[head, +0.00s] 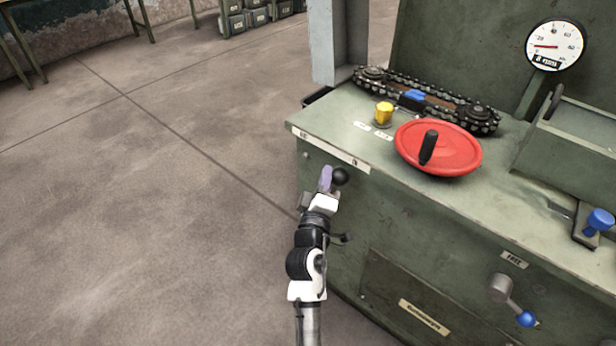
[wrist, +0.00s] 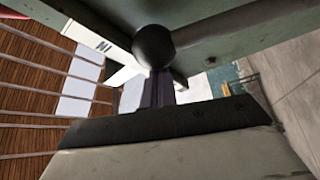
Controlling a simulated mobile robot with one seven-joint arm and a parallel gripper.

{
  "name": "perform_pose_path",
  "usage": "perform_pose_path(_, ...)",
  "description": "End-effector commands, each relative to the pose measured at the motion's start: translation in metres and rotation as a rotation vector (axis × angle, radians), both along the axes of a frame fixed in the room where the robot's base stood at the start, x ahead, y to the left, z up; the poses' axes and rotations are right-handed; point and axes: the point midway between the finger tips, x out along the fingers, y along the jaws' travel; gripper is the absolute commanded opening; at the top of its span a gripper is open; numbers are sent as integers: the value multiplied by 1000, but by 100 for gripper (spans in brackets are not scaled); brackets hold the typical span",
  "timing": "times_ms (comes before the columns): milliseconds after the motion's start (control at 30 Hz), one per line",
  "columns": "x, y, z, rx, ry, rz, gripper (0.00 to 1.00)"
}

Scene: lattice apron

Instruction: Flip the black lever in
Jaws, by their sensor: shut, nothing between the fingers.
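The black lever's round ball knob (head: 340,176) is at the front face of the green machine, just below a white label strip (head: 330,150). The strip's right end reads "IN"; the word at its left end is too small to read surely. My gripper (head: 325,178) is at the knob's left in the head view, its purple fingers shut and empty. In the wrist view the knob (wrist: 153,46) is large, just beyond the purple fingertips (wrist: 161,86). I cannot tell whether they touch. The lever's shaft is mostly hidden.
On the machine top (head: 345,128) are a yellow knob (head: 383,113), a chain drive (head: 430,100) and a red handwheel (head: 455,150). A blue-tipped lever (head: 525,318) juts from the front face at lower right. Open concrete floor (head: 150,200) lies to the left.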

Motion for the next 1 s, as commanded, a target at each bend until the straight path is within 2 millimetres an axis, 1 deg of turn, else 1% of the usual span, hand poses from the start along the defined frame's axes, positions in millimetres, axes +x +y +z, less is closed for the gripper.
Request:
perform_pose_path(33,-5,-6,-3,0,4,-3,0)
perform_pose_path(100,-11,-13,-3,-2,6,-4,0)
perform_pose_path(333,-24,-27,-8,-3,6,-2,0)
perform_pose_path(600,-30,-33,-12,-4,7,-3,0)
perform_pose_path(1000,-31,-37,-15,-4,14,-12,0)
